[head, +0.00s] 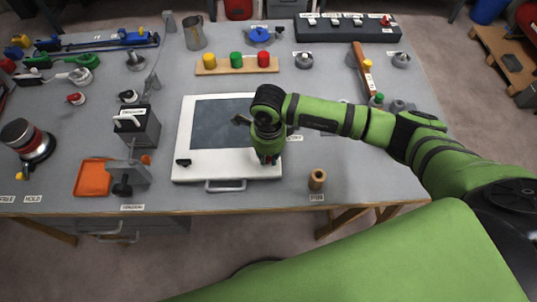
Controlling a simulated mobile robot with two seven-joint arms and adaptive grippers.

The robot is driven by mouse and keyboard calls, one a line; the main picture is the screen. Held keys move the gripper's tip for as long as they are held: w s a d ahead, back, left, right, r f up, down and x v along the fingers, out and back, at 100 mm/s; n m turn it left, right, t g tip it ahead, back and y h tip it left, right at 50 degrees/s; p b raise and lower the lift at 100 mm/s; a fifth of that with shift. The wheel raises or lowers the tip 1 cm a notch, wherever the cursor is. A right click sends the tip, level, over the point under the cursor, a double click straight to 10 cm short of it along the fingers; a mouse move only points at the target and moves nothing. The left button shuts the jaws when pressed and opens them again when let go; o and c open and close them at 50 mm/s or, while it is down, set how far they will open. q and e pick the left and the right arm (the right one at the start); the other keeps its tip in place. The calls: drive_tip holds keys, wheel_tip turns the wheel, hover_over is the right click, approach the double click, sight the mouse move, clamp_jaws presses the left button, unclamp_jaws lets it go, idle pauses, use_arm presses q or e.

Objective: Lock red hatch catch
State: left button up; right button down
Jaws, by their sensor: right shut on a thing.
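The hatch (189,130) is a white frame with a dark window, lying on the grey bench in front of me. It has a handle (225,186) at its near edge and a black catch (183,162) at its near left corner. My right gripper (267,158) points down at the hatch's near right corner. It is shut on the red hatch catch (276,158), of which only a little red shows beside the fingers. The gripper hides most of this catch, so its turn cannot be told. My left gripper is not in view.
A wooden cylinder (317,179) stands right of the hatch near the bench's front edge. A grey box (137,128), a clamp (128,172) and an orange tray (93,178) are to the left. A wooden block with coloured knobs (237,69) lies behind the hatch.

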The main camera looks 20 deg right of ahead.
drive_tip(key=m+b, duration=0.2)
drive_tip(key=m, duration=0.2)
drive_tip(key=shift+a+f, duration=0.1)
drive_tip(key=m+b, duration=0.1)
drive_tip(key=m, duration=0.3)
drive_tip(key=shift+a+b, duration=0.15)
drive_tip(key=shift+b, duration=0.25)
drive_tip(key=m+b, duration=0.1)
drive_tip(key=m, duration=0.4)
drive_tip(key=shift+a, duration=0.1)
drive_tip(key=shift+w+m+b, duration=0.15)
drive_tip(key=shift+m+b, duration=0.4)
drive_tip(key=shift+m, duration=1.55)
drive_tip(key=c, duration=1.2)
unclamp_jaws()
drive_tip(key=shift+o, duration=0.3)
